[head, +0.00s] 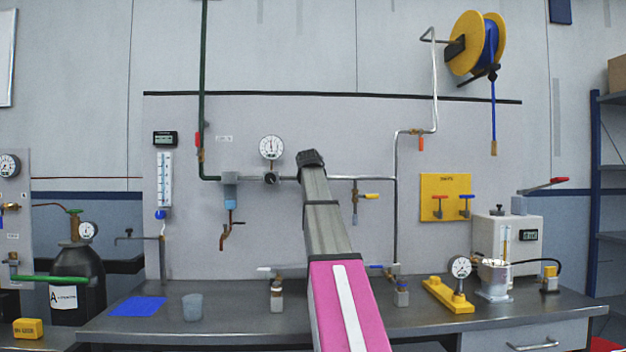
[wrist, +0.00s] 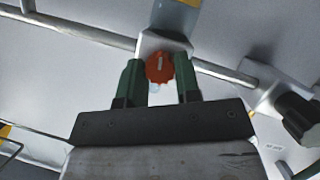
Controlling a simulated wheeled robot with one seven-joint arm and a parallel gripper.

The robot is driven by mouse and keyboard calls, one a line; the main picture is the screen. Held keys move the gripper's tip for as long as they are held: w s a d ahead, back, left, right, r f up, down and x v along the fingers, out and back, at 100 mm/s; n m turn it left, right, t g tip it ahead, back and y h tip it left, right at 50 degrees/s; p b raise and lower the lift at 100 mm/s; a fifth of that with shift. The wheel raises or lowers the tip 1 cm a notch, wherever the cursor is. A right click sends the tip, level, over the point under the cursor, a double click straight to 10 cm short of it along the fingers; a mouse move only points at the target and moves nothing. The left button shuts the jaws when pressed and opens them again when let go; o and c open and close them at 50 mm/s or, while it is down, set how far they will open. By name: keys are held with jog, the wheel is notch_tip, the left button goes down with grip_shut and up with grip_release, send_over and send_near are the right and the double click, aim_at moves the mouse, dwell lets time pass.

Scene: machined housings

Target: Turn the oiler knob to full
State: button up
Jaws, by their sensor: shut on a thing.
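The oiler knob (wrist: 159,69) is orange-red and round, with a short pale mark that stands nearly upright in the wrist view. It sits on a light grey block (wrist: 160,42) on the pipe line. My gripper (wrist: 160,76) has its two green fingers on either side of the knob, shut on it. In the head view my arm reaches up to the pipe on the panel and hides the knob and the fingers.
A black regulator knob (head: 270,178) and a round gauge (head: 271,147) are close to my arm's end. A blue-grey filter bowl (head: 230,190) and a yellow-handled valve (head: 369,196) hang nearby. The bench (head: 240,328) runs below, with a clear cup (head: 192,307).

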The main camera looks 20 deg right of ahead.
jog(key=shift+d+f+m+y, duration=0.1)
jog(key=shift+m+y, duration=0.5)
jog(key=shift+m, duration=0.1)
jog(key=o, duration=0.9)
jog(key=v, duration=1.1)
